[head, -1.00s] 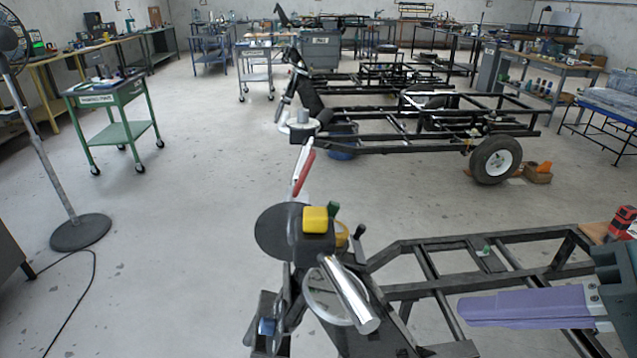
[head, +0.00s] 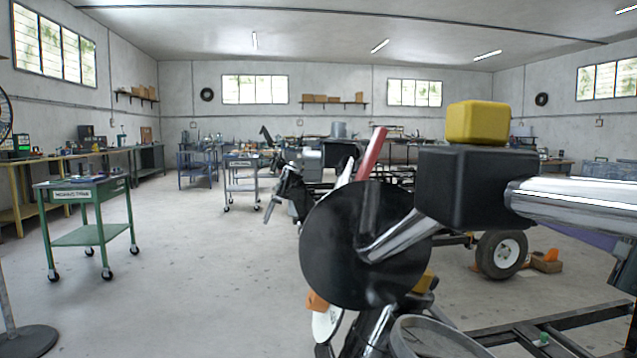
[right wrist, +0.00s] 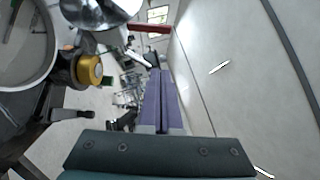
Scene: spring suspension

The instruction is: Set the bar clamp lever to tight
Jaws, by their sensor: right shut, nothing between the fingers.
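A red lever (head: 371,154) with a pale lower part rises behind a round black disc (head: 340,245) in the head view. It looks like the clamp lever, but whether it stands at tight or loose I cannot tell. It also seems to show as a red bar (right wrist: 149,28) at the top of the right wrist view. My right gripper (right wrist: 160,75) has purple fingers, shut and empty, pointing up the picture below the red bar and apart from it. In the head view only a purple sliver (head: 588,238) shows under a chrome tube.
A black block (head: 472,188) with a yellow cap (head: 477,122) and the chrome tube (head: 575,196) fill the near right. A gold knob (right wrist: 90,70) sits left of my fingers. A green cart (head: 85,232) stands at left; open floor lies between.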

